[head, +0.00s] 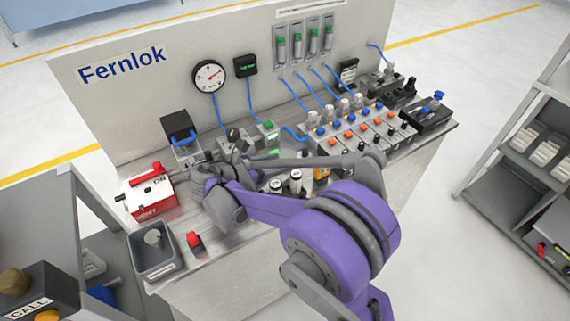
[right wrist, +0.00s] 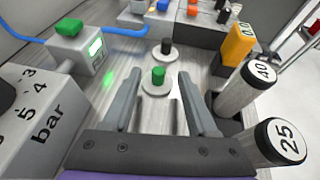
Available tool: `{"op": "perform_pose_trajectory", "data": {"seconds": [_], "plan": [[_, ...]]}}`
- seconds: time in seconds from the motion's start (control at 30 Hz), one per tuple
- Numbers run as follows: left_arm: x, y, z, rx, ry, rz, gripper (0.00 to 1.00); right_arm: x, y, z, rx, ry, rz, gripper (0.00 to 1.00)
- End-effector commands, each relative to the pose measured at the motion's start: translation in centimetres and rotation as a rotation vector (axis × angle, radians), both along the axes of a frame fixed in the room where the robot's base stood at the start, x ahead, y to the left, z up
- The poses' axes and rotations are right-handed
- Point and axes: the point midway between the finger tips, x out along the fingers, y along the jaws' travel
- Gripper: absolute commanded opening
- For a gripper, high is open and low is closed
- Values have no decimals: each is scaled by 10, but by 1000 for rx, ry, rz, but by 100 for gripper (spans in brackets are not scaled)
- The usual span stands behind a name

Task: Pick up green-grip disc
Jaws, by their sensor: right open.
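The green-grip disc (right wrist: 158,78) is a pale round disc with a short green knob, on the metal bench top in the right wrist view. My right gripper (right wrist: 160,92) is open, its two grey fingers to either side of the green knob. I see no contact; whether the fingers reach down to the disc is unclear. A similar disc with a black grip (right wrist: 167,50) lies just beyond it. In the head view my purple right arm covers this part of the bench, and I cannot make out the green-grip disc there. My left gripper is not in view.
Metal cylinders marked 40 (right wrist: 245,85) and 25 (right wrist: 270,145) stand close right of the fingers. A green-button box (right wrist: 82,42) and a "bar" block (right wrist: 35,110) stand left. A red-and-white switch box (head: 150,190) and grey bin (head: 153,250) are at the bench's left end.

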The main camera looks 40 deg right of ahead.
Motion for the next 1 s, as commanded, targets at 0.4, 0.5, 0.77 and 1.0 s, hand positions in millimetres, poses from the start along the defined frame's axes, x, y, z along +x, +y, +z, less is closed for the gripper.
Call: {"op": "perform_pose_trajectory", "data": {"seconds": [0.4,0.5,0.77,1.0], "plan": [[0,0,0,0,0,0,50,3,-33,-12,0,0,0,58],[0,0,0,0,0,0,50,3,-33,-12,0,0,0,58],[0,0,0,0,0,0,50,3,-32,-12,0,0,0,12],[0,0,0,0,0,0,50,3,-32,-12,0,0,0,0]]}}
